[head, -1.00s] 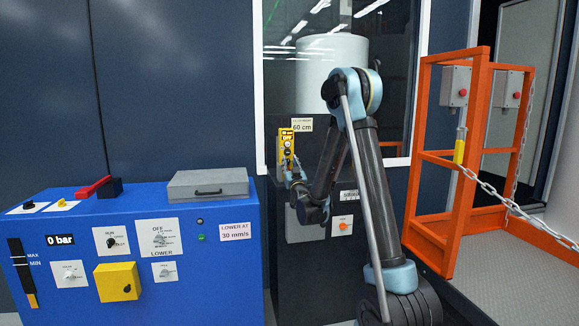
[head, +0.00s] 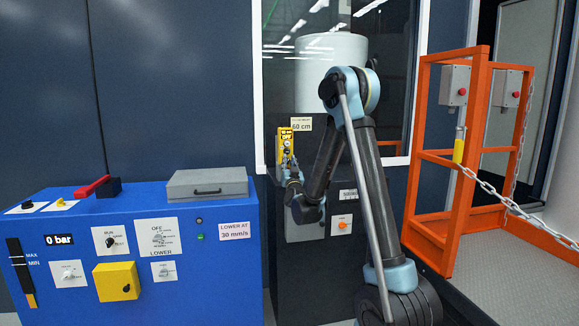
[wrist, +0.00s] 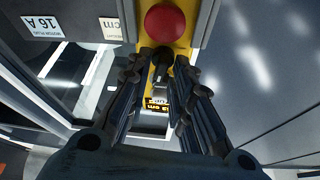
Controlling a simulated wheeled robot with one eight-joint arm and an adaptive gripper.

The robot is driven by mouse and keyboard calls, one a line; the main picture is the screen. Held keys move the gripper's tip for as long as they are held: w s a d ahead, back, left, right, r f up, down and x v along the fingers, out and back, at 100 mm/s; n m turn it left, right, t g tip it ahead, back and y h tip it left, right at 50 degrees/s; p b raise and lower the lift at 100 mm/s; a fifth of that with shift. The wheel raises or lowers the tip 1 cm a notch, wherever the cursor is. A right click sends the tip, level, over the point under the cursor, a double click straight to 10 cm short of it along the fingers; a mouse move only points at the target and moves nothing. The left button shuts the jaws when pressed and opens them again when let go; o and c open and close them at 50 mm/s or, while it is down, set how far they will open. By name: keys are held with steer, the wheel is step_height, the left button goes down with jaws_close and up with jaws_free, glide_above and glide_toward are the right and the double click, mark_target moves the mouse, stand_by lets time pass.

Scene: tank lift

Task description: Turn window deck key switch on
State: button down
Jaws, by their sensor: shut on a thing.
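The yellow control box (head: 286,138) hangs at the window by the 60 cm label. My gripper (head: 289,163) is at its lower part. In the wrist view, the yellow box (wrist: 182,44) carries a red round button (wrist: 168,22). The small dark key switch (wrist: 162,64) sits beside the button, between the tips of my gripper (wrist: 165,75). The gripper is shut on the key. The fingers partly cover the key, and I cannot tell which way it is turned.
A blue console (head: 70,235) with knobs and a yellow box stands at the left. A dark cabinet (head: 310,275) stands below the window. An orange gate frame (head: 470,170) with a chain (head: 510,205) is at the right. A white tank (head: 330,75) shows behind the glass.

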steer(key=m+h, duration=0.2)
steer(key=m, duration=0.3)
steer(key=m+g+h, duration=0.1)
steer(key=m+h, duration=0.2)
steer(key=m, duration=0.3)
steer(key=m+g+h, duration=0.1)
steer(key=m, duration=0.3)
steer(key=shift+d+m+g, duration=0.15)
steer(key=shift+m+g, duration=0.85)
steer(key=shift+m, duration=1.2)
steer(key=shift+h, duration=0.4)
steer(key=c, duration=1.7)
jaws_free()
steer(key=shift+f, duration=0.15)
